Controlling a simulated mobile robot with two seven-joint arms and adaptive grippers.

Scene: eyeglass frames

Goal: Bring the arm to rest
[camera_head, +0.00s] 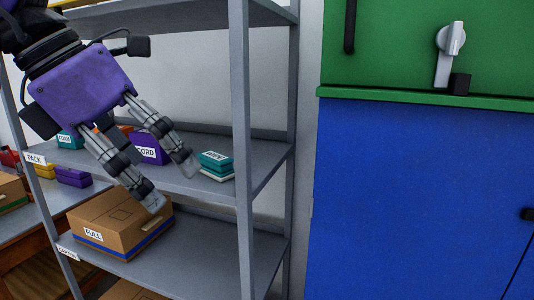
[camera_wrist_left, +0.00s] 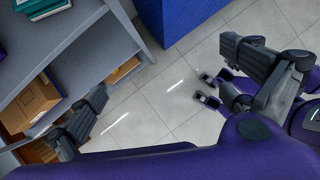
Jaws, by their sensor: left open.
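My left gripper (camera_head: 172,186) hangs in front of the grey shelf unit in the head view, with its two fingers apart and nothing between them. It points down and to the right, over the front of the shelves. In the left wrist view the fingers of my left gripper (camera_wrist_left: 165,85) stand far apart at the two sides, with only floor between them. Dark fingertips of what looks like my right gripper (camera_wrist_left: 215,87) show beyond at the right; its jaw state is unclear.
The shelf unit (camera_head: 243,130) holds a cardboard box (camera_head: 120,225) labelled FULL, a purple box (camera_head: 148,148) and teal-and-white boxes (camera_head: 216,165). A green and blue cabinet (camera_head: 420,190) stands at the right. Tiled floor (camera_wrist_left: 150,105) is open below in the left wrist view.

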